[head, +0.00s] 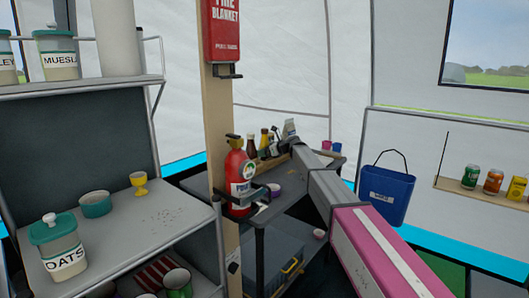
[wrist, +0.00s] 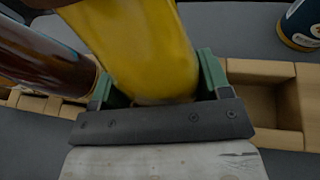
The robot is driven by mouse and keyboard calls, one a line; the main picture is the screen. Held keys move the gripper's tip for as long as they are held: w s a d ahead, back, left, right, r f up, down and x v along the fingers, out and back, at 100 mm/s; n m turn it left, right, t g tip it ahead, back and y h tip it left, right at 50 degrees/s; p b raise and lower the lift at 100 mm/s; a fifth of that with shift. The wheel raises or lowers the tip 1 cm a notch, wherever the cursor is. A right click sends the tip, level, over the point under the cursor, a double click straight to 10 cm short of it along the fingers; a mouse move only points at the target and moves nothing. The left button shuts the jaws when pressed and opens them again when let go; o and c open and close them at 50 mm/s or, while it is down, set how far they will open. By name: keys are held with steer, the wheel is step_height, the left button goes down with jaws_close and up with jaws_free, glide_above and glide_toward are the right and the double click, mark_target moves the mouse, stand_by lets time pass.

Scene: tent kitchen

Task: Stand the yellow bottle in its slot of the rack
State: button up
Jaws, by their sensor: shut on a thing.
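The yellow bottle (wrist: 150,45) fills the upper middle of the wrist view, between the green fingers of my gripper (wrist: 157,75), which are shut on it. It looks tilted there, with its top out of frame. Its lower end is hidden behind the gripper, so I cannot tell whether it touches the rack. The wooden rack (wrist: 278,68) runs across behind the gripper, with an empty square slot just right of it. In the head view, the yellow bottle (head: 264,141) is small, among other bottles on the far counter, and my gripper is too small to make out.
A brown bottle (wrist: 45,55) stands close left of the yellow one. A dark blue container (wrist: 302,22) is at the upper right. In the head view, a red extinguisher (head: 238,172) and a wooden post (head: 216,120) stand left of my arm; a blue bucket (head: 386,190) is right.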

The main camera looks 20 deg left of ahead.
steer(key=o, duration=1.3)
steer(key=shift+f, duration=0.1)
steer(key=shift+d, duration=0.1)
